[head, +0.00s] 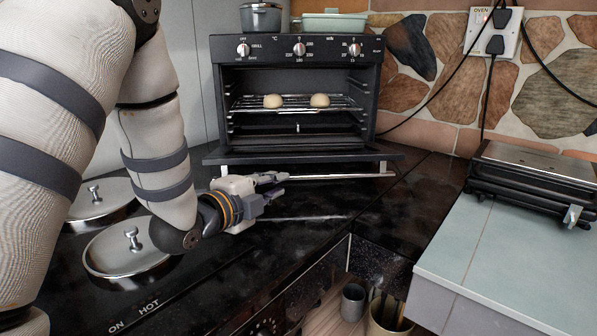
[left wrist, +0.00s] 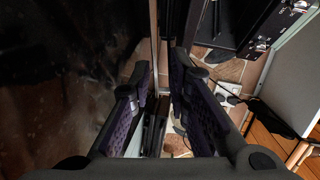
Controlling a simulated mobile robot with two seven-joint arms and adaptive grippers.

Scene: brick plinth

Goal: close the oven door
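The black oven (head: 298,52) stands at the back of the dark counter. Its door (head: 390,153) is folded down open, jutting toward me, with a pale handle bar (head: 345,176) along its front edge. My left gripper (head: 277,186) is low in front of the door, near the left part of the handle, pointing right. In the left wrist view the two fingers (left wrist: 163,88) stand apart with a clear gap. I cannot tell whether they touch the door or handle. My right gripper is not in view.
Two buns (head: 296,100) lie on the oven rack (head: 345,102). A grey pot (head: 261,19) and a green dish (head: 330,23) stand on the oven. Lidded hotplates (head: 130,250) are at left. A press grill (head: 535,178) stands on the right counter (head: 510,240).

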